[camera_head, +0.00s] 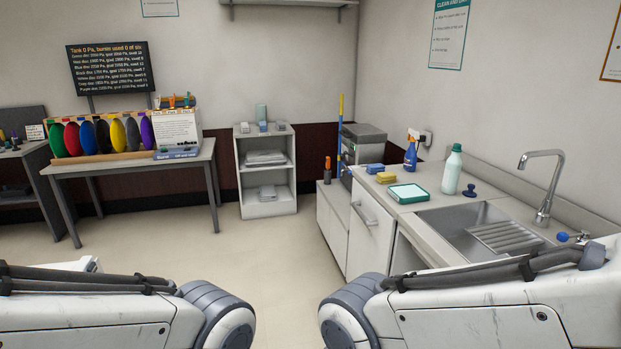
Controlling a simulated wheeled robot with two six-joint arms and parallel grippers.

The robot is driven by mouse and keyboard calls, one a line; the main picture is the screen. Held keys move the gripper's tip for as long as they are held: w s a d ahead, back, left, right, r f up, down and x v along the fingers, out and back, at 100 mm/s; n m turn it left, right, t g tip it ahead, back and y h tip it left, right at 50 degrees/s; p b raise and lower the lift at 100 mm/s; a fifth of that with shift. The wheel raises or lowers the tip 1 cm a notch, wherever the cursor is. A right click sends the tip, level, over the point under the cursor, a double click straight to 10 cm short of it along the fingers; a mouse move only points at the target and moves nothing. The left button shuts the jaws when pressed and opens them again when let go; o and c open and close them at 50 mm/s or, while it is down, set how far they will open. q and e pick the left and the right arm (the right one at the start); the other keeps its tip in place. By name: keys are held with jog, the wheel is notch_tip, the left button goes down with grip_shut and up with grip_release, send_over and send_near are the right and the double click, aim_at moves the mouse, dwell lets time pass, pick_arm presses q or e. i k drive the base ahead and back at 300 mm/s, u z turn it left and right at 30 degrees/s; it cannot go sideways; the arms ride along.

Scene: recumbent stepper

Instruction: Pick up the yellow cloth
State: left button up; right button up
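A small yellow folded piece (387,178), which looks like the yellow cloth, lies on the counter at right of centre. Nothing covers the yellow piece from this view. Only upper links of my two arms show, along the bottom left and bottom right. Neither gripper is in the picture, so their state is hidden.
A blue spray bottle (411,152), a pale green bottle (452,170) and a dark blue stopper (469,190) stand on the counter. The sink (475,229) has a tall tap (545,185). A table (130,162) with coloured discs stands at left. The floor between is clear.

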aim_at(387, 177)
jog(key=i, duration=3.35)
jog(key=z, duration=0.45)
